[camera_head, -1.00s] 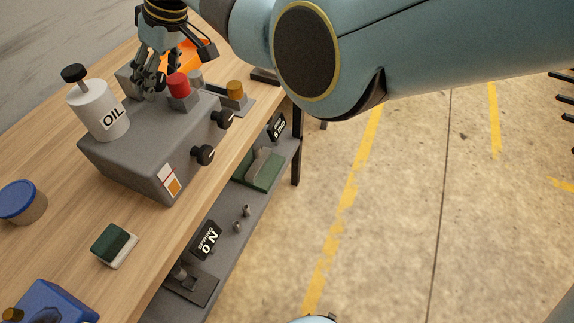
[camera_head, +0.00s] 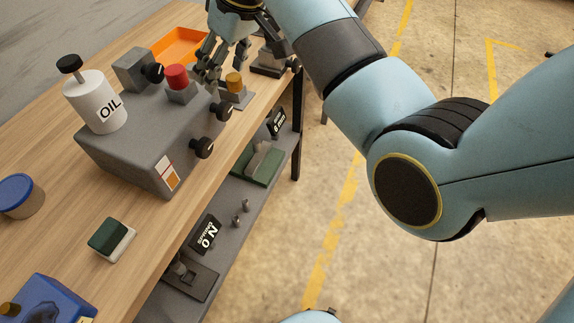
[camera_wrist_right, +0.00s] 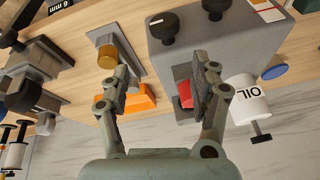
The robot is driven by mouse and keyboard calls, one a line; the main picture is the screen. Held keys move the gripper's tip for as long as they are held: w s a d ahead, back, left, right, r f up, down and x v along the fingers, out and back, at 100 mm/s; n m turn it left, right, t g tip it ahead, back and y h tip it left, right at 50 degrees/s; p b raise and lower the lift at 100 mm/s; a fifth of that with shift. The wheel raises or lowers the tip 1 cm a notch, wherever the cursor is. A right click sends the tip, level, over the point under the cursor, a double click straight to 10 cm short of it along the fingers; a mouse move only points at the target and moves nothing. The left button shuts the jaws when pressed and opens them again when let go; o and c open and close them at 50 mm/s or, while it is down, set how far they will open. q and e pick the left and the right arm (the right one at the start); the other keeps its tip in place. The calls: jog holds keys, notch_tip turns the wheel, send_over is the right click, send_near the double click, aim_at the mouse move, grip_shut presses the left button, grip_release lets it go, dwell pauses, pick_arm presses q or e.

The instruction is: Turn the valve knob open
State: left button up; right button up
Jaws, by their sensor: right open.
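A grey box (camera_head: 130,158) on the bench carries two black knobs on its front side, a nearer knob (camera_head: 203,147) and a farther knob (camera_head: 221,111). Another black knob (camera_head: 154,72) is on a small grey block (camera_head: 130,68) at the box's back. I cannot tell which is the valve knob. My right gripper (camera_head: 223,70) is open and empty, above the box's far end, beside the red button (camera_head: 176,76). In the right wrist view, the open fingers (camera_wrist_right: 163,80) stand apart, with the red button (camera_wrist_right: 185,95) close to the right finger. My left gripper is not visible.
A white oil bottle (camera_head: 95,102) stands on the box. An orange tray (camera_head: 180,44) and a brass-coloured knob on a plate (camera_head: 234,82) lie beyond it. A green-topped sponge (camera_head: 108,236) and a blue-lidded jar (camera_head: 18,195) are nearer. A lower shelf holds parts.

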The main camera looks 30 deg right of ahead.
jog(key=s+d+f+m+b, duration=0.1)
jog(key=s+d+f, duration=0.1)
jog(key=f, duration=0.5)
jog(key=s+d+f+h+b, duration=0.1)
jog(key=s+d+f+b, duration=0.1)
jog(key=s+f, duration=0.3)
jog(key=s+d+f+m+b, duration=0.1)
jog(key=s+d+f+b, duration=0.1)
jog(key=f, duration=0.9)
jog(key=shift+s+d+m+h, duration=0.2)
jog(key=shift+s+m+h, duration=0.1)
jog(key=shift+s, duration=0.5)
